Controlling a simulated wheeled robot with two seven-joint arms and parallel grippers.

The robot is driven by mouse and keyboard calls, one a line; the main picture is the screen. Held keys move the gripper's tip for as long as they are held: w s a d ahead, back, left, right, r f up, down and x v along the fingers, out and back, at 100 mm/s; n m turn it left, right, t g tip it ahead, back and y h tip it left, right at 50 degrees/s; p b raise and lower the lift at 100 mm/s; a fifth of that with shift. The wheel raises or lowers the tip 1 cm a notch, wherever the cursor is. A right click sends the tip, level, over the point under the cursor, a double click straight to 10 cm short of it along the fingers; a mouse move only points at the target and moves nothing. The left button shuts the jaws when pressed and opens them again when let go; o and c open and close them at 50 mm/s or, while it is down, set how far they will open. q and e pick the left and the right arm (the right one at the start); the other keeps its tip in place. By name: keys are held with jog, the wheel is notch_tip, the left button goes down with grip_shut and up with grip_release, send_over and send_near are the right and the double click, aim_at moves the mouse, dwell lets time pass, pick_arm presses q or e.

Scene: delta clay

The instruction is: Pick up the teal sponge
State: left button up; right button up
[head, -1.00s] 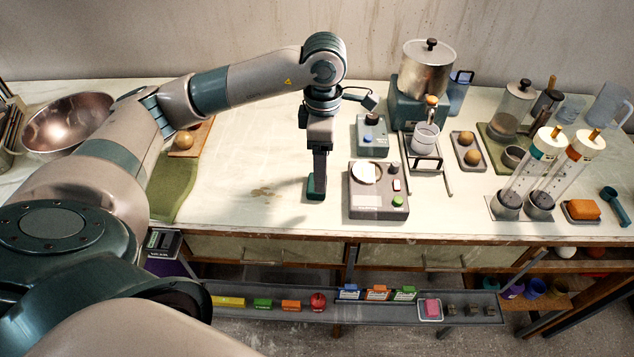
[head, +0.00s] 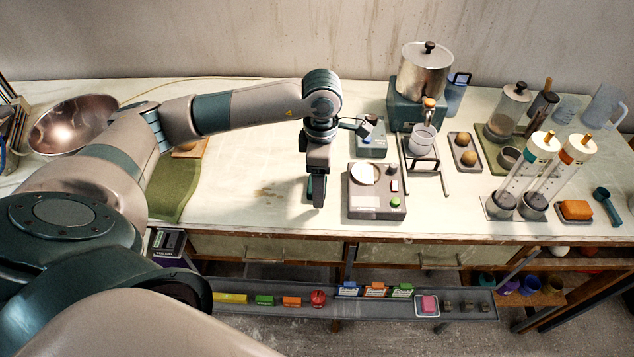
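I cannot make out a teal sponge in the head view. My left gripper (head: 318,204) points straight down over the bare tabletop (head: 255,205), just left of the grey scale. Its fingers overlap in this view, so their gap is hidden and I cannot tell whether anything is between them. Dark teal shows at the fingers, but I cannot tell it apart from the gripper itself. My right gripper is not in view.
A grey scale (head: 377,208) stands close right of the gripper. Farther right are a pot (head: 426,72), a tray with two round items (head: 464,150), tall cylinders (head: 542,175) and an orange block (head: 575,209). A low shelf (head: 330,309) holds small items. A green cloth (head: 178,185) lies left.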

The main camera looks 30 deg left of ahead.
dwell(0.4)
pick_arm(q)
jog(key=c, duration=1.1)
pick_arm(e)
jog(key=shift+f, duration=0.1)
pick_arm(q)
jog(key=shift+r+b, duration=0.4)
notch_tip(320, 180, up, 3)
jog(key=shift+w+r+b, duration=0.1)
jog(key=shift+b, duration=0.75)
jog(key=w+d+r+b, duration=0.1)
jog(key=d+r, duration=0.1)
jog(key=d, duration=0.1)
jog(key=w+d+r+b, duration=0.1)
jog(key=w+d+r, duration=0.1)
jog(key=d, duration=0.1)
jog(key=w+d+r+b, duration=0.1)
jog(key=d, duration=0.1)
jog(key=shift+w+d+r, duration=0.4)
jog(key=shift+w+d+r+b, duration=0.35)
jog(key=shift+d+r, duration=0.2)
jog(key=shift+d, duration=0.15)
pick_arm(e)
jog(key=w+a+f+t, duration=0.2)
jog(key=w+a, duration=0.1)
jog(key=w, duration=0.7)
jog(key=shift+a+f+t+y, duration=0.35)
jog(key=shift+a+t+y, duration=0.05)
